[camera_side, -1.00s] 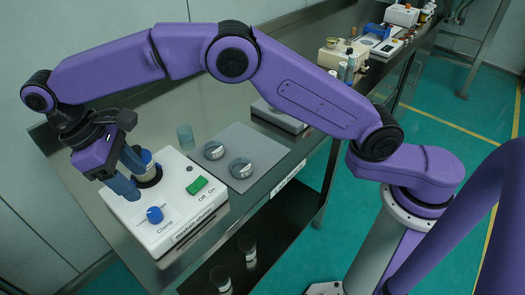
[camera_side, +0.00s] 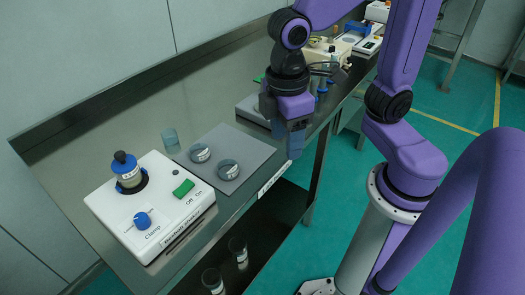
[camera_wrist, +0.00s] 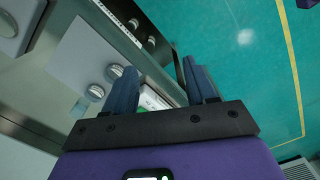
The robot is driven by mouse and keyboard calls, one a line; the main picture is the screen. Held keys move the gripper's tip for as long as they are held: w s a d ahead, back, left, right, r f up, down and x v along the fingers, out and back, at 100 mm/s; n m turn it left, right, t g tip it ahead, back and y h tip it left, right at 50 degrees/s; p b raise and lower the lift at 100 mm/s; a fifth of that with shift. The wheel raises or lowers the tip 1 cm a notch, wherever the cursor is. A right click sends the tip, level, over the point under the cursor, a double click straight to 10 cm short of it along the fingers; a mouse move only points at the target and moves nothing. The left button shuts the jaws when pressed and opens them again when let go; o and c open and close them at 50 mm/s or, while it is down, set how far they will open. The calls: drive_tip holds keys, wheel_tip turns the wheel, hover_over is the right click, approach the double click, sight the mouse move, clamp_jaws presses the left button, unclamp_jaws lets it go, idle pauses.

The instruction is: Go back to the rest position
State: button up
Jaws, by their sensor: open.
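My gripper (camera_side: 293,140) hangs near the front edge of the steel bench, to the right of the grey mat, with its fingers pointing down. In the wrist view my gripper (camera_wrist: 165,88) has its two blue fingers apart with nothing held between them. The white vibrating sieve machine (camera_side: 178,222) stands on the bench at the left. The machine has a blue clamp knob (camera_side: 142,220) and a green switch (camera_side: 183,188).
A grey mat (camera_side: 247,150) carries two round dishes, one at the left (camera_side: 200,153) and one at the right (camera_side: 228,170). A clear bluish cup (camera_side: 170,138) stands behind them. Other white instruments stand farther along the bench. Jars sit on the lower shelf (camera_side: 238,248). Green floor is open at right.

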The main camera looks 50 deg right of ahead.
drive_tip(key=s+d+f, duration=0.2)
drive_tip(key=s+d, duration=0.4)
drive_tip(key=d, duration=0.1)
drive_tip(key=shift+s+d+f+n+y, duration=0.3)
drive_tip(key=shift+s+f+y, duration=0.05)
drive_tip(key=shift+y, duration=0.05)
